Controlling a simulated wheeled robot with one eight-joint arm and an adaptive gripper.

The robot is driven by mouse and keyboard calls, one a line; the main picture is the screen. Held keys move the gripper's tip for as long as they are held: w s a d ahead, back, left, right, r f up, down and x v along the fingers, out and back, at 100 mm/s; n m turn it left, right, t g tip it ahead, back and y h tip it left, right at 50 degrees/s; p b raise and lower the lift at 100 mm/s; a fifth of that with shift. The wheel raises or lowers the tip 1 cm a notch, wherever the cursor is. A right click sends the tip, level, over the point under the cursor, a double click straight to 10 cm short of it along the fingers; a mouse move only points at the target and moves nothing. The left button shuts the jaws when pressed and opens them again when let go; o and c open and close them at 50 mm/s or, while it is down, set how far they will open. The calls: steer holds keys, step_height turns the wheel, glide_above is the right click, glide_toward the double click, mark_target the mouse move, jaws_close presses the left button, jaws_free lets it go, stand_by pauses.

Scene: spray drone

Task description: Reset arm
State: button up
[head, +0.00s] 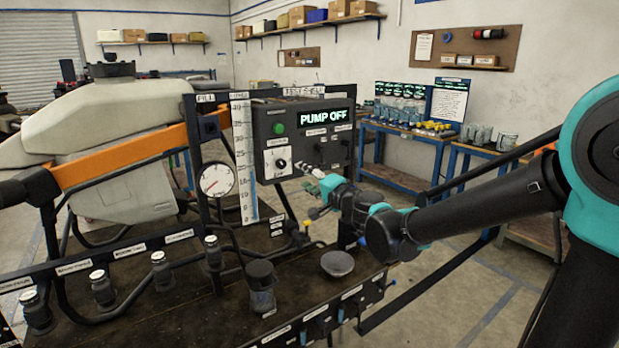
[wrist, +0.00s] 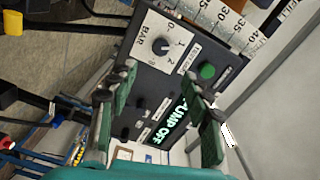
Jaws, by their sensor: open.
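My gripper (head: 316,182) is open and empty in front of the lower part of the dark control box (head: 268,112). In the wrist view its two green fingers stand apart, and my gripper (wrist: 160,76) faces the panel (wrist: 182,72). I cannot tell the exact gap to the panel. The box's display (head: 325,118) reads PUMP OFF. It has a green button (head: 278,129) and a dial (head: 281,163) marked BAR in the wrist view. My arm reaches in from the right.
A pressure gauge (head: 217,180) and an upright scale (head: 242,150) stand left of the box. A dark cup (head: 261,285), a small bowl (head: 337,263) and several capped bottles (head: 103,288) are on the bench. The drone (head: 110,140) is behind at left. Open floor shows at lower right.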

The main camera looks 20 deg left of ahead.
steer(key=s+d+f+n+g+h, duration=0.1)
steer(key=s+d+f+g+h, duration=0.1)
steer(key=s+d+f+h, duration=0.2)
steer(key=s+d+f+n+g+h, duration=0.2)
steer(key=s+d+f+h, duration=0.3)
steer(key=s+d+f, duration=0.4)
steer(key=s+d+f+n+g+h, duration=0.2)
steer(key=s+d+f, duration=0.5)
steer(key=d+f, duration=0.9)
steer(key=d+g+h, duration=0.1)
steer(key=d+h, duration=0.1)
steer(key=d, duration=1)
steer(key=shift+s+d+f+h, duration=0.25)
steer(key=shift+s+f+h, duration=0.05)
steer(key=shift+h, duration=0.1)
